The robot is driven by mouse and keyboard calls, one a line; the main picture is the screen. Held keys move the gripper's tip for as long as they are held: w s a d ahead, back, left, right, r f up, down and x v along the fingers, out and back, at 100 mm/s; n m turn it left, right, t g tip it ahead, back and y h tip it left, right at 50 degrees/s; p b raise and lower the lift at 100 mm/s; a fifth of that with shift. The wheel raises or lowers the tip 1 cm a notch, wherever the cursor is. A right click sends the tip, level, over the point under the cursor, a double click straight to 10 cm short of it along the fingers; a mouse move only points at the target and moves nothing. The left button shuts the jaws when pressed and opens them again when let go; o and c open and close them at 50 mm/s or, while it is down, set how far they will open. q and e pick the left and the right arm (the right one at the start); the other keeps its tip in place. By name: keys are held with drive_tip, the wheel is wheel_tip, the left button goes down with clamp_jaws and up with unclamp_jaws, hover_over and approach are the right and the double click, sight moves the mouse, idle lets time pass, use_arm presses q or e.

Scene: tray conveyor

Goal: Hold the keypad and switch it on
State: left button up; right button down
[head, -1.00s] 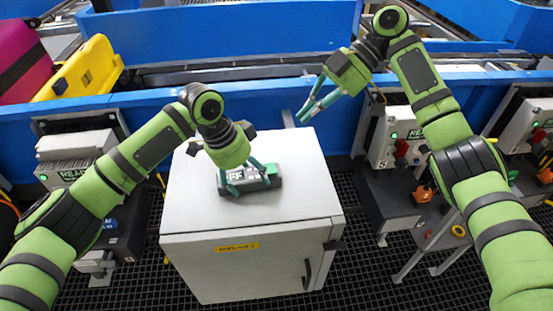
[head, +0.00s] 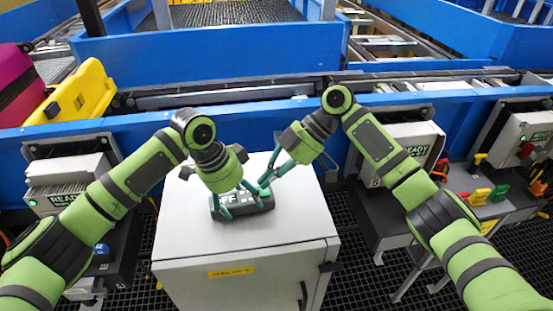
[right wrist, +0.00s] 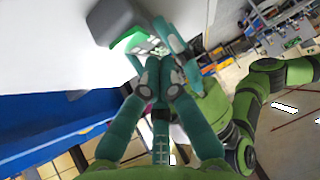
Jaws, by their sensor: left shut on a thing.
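The keypad is a dark grey box (head: 246,206) with a light display reading what looks like "OFF". It is on or just above the top of the white cabinet; I cannot tell which. My left gripper (head: 237,203) is shut on the keypad from above. My right gripper (head: 265,186) is at the keypad's right end, with its fingers drawn together. In the right wrist view the keypad (right wrist: 106,18) shows at the top with a green part (right wrist: 130,40) near my right fingertips (right wrist: 162,75). Whether they touch it is unclear.
The white cabinet (head: 245,285) stands on a black grid floor, its top otherwise clear. A blue conveyor frame (head: 100,133) runs behind it. Machines with READY panels (head: 68,185) stand on both sides. A yellow case (head: 72,92) and a pink case (head: 15,85) lie at the left.

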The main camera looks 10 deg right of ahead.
use_arm(q)
drive_tip(key=shift+f, duration=0.1)
use_arm(e)
drive_tip(key=shift+f, duration=0.75)
drive_tip(key=shift+s+f, duration=0.1)
drive_tip(key=shift+s+f+t, duration=0.2)
drive_tip(key=shift+f+t, duration=0.2)
drive_tip(key=shift+w+r, duration=0.1)
drive_tip(key=shift+w+r, duration=0.25)
drive_tip(key=shift+w, duration=0.45)
